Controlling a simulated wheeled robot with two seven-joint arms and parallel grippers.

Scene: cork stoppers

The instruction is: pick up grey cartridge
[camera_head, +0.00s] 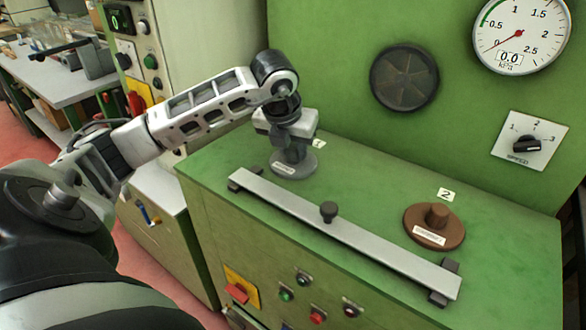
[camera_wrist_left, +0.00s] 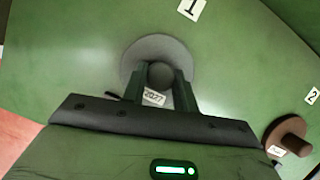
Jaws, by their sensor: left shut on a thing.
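The grey cartridge (camera_head: 293,166) is a round disc with a knob on top and a small white label. It stands on the green bench top beside the marker "1". My left gripper (camera_head: 291,150) comes down from above and is shut on its knob. In the left wrist view the grey cartridge (camera_wrist_left: 181,53) shows its disc around the knob, with the fingers (camera_wrist_left: 163,82) on either side of the knob. The disc looks to be at the bench surface; I cannot tell if it is lifted. My right gripper is not in view.
A brown cartridge (camera_head: 435,228) stands at the right by the marker "2" (camera_head: 445,195). A metal bar (camera_head: 375,241) with a dark knob (camera_head: 328,210) runs along the front of the bench top. A green panel with a gauge (camera_head: 521,32) and speed dial (camera_head: 529,142) rises behind.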

